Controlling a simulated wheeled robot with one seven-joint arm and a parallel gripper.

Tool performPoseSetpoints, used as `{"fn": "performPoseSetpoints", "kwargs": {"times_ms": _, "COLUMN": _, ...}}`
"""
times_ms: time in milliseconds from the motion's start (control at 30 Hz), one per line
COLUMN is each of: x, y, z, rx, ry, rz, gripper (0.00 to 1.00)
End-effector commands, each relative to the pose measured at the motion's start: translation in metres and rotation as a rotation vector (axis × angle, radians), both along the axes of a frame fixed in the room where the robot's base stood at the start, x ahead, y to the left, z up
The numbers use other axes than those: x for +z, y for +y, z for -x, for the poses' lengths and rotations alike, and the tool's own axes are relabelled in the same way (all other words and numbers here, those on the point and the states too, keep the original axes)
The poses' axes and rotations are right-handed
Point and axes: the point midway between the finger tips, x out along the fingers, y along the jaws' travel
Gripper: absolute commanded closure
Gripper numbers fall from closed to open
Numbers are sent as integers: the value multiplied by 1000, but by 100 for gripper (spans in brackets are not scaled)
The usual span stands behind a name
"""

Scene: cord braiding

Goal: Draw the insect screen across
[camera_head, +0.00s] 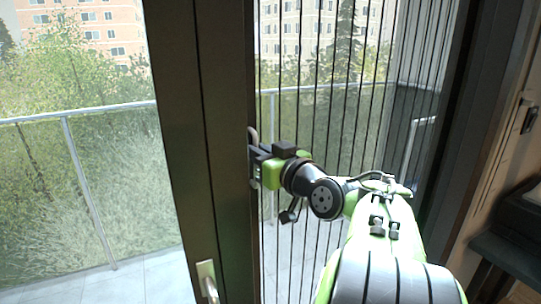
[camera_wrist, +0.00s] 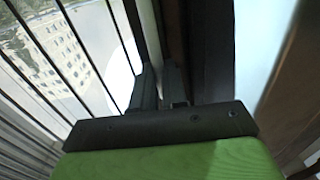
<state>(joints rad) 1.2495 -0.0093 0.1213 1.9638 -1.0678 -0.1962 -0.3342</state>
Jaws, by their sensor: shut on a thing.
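The insect screen (camera_head: 330,110) is a see-through sheet with dark vertical pleat lines. In the head view it spans from the right side of the opening to the dark upright post in the middle. Its lines also show at the left of the wrist view (camera_wrist: 70,45). A pale curved handle (camera_head: 253,133) shows just above my gripper at the screen's left edge. My gripper (camera_head: 254,166) is at that edge, beside the post, with its fingers shut on the handle. The fingers (camera_wrist: 162,92) also show in the wrist view; the gripped part is mostly hidden.
The dark post (camera_head: 205,130) stands directly left of my gripper and carries a metal door handle (camera_head: 207,280) low down. Left of it is a glass pane. A balcony railing (camera_head: 80,114) lies outside. A dark bench-like piece (camera_head: 510,240) stands at the right.

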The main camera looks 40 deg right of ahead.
Motion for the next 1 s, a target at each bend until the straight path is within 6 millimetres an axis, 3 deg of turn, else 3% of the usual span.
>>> {"fn": "performPoseSetpoints", "kwargs": {"times_ms": 167, "x": 0, "y": 4, "z": -1, "rx": 13, "ry": 2, "rz": -4, "gripper": 100}}
{"fn": "performPoseSetpoints", "kwargs": {"times_ms": 200, "x": 0, "y": 4, "z": -1, "rx": 13, "ry": 3, "rz": -4, "gripper": 83}}
{"fn": "performPoseSetpoints", "kwargs": {"times_ms": 333, "x": 0, "y": 3, "z": -1, "rx": 11, "ry": 3, "rz": -4, "gripper": 63}}
{"fn": "performPoseSetpoints", "kwargs": {"times_ms": 667, "x": 0, "y": 1, "z": 4, "rx": 4, "ry": 3, "rz": -3, "gripper": 62}}
{"fn": "performPoseSetpoints", "kwargs": {"times_ms": 767, "x": -1, "y": 2, "z": 20, "rx": 0, "ry": 3, "rz": -2, "gripper": 62}}
{"fn": "performPoseSetpoints", "kwargs": {"times_ms": 1000, "x": -2, "y": 9, "z": 83, "rx": 6, "ry": 2, "rz": -1, "gripper": 62}}
